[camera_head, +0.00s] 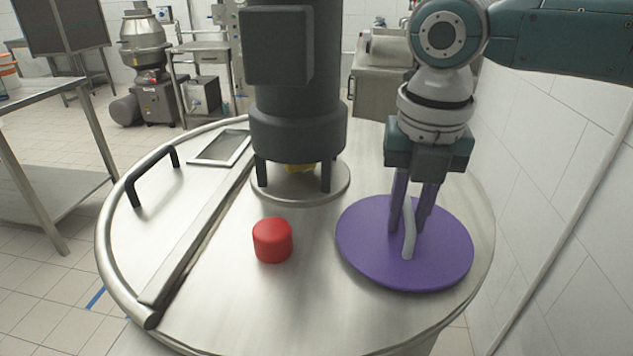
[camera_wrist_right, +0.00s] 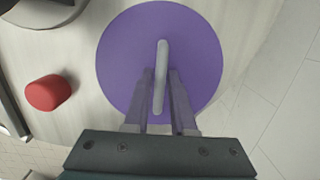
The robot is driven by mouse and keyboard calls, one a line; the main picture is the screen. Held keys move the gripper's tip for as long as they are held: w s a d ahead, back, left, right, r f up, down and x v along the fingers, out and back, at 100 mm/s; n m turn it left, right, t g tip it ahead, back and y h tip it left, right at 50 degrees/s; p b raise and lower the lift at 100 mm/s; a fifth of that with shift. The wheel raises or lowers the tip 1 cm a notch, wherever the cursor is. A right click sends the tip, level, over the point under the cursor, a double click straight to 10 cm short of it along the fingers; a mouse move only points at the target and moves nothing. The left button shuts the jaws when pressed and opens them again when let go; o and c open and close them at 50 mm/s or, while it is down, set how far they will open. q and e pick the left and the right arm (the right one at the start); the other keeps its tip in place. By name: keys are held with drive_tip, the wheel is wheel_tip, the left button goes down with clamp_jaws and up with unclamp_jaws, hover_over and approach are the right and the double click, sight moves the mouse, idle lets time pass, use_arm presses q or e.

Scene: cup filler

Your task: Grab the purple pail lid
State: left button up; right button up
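The purple pail lid (camera_head: 365,245) is a flat round disc with a pale grey bar handle (camera_head: 408,240) across its top. It lies on the right part of the round steel vessel top. In the right wrist view the lid (camera_wrist_right: 120,55) is seen from above, its handle (camera_wrist_right: 161,70) running up the picture. My right gripper (camera_head: 408,224) points down over the lid, its two dark purple fingers on either side of the handle. Narrow gaps show between fingers and handle, so it looks open. In the wrist view the fingers (camera_wrist_right: 161,78) also flank the handle. My left gripper is not in view.
A red cylindrical knob (camera_head: 272,241) stands left of the lid. A dark motor column (camera_head: 298,95) rises behind it. A black handle (camera_head: 152,177) and steel bar are on the left of the vessel top (camera_head: 225,310). A tiled wall (camera_head: 560,200) is close on the right.

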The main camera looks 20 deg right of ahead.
clamp_jaws()
drive_tip(key=shift+r, duration=0.15)
